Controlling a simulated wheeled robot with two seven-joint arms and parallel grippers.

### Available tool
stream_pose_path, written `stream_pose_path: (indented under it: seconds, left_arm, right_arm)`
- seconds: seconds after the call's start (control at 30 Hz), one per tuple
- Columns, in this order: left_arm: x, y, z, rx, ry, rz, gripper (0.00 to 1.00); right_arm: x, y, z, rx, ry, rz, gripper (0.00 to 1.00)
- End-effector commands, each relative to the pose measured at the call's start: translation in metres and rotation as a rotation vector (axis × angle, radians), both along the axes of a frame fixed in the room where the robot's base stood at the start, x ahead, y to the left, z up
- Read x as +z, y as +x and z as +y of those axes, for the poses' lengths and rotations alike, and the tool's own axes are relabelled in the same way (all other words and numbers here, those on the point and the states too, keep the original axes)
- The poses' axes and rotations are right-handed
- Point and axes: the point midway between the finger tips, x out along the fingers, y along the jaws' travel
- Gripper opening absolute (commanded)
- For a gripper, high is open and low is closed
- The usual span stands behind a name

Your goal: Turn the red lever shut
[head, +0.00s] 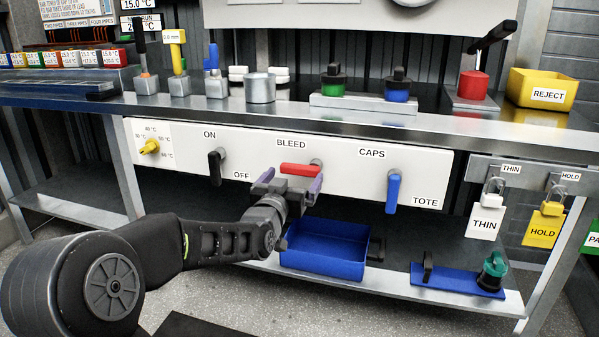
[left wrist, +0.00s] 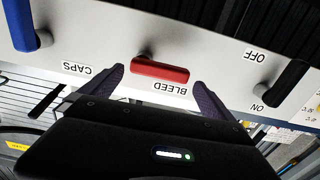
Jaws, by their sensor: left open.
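The red lever (head: 300,169) lies roughly level on the white panel (head: 345,150), under the BLEED label, its pivot at its right end in the head view. In the left wrist view the red lever (left wrist: 160,71) sits between the open fingers, ahead of their tips. My left gripper (head: 290,186) is open and empty, just below and in front of the lever in the head view. It also shows in the left wrist view (left wrist: 160,84). I cannot tell whether a finger touches the lever. My right gripper is not in view.
A black lever (head: 215,168) hangs left of the red one, and a blue lever (head: 393,193) hangs to the right under CAPS. A blue tray (head: 325,262) is on the lower shelf. A steel worktop (head: 230,107) with valves juts out above the panel.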

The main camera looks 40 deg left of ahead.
Motion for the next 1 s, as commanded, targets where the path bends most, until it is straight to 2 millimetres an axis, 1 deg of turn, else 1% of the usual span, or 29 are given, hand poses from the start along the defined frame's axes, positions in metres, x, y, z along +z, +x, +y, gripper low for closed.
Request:
stream_pose_path:
  seconds: [0.1,0.3,0.43,0.67,1.0]
  left_arm:
    - [-0.003,0.019,0.006,0.0,0.002,0.001,1.0]
    - [-0.002,0.043,0.015,0.0,0.001,0.001,1.0]
    - [-0.001,0.049,0.017,0.0,0.0,0.0,1.0]
    - [0.0,0.05,0.017,0.0,0.0,0.0,1.0]
    - [0.0,0.05,0.017,0.0,0.0,0.0,0.73]
  right_arm:
    - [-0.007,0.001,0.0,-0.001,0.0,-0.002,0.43]
    - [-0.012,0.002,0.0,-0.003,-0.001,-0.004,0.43]
    - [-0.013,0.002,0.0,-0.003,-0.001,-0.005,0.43]
    - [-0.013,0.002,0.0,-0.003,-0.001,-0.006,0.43]
    - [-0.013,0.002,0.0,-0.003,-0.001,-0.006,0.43]
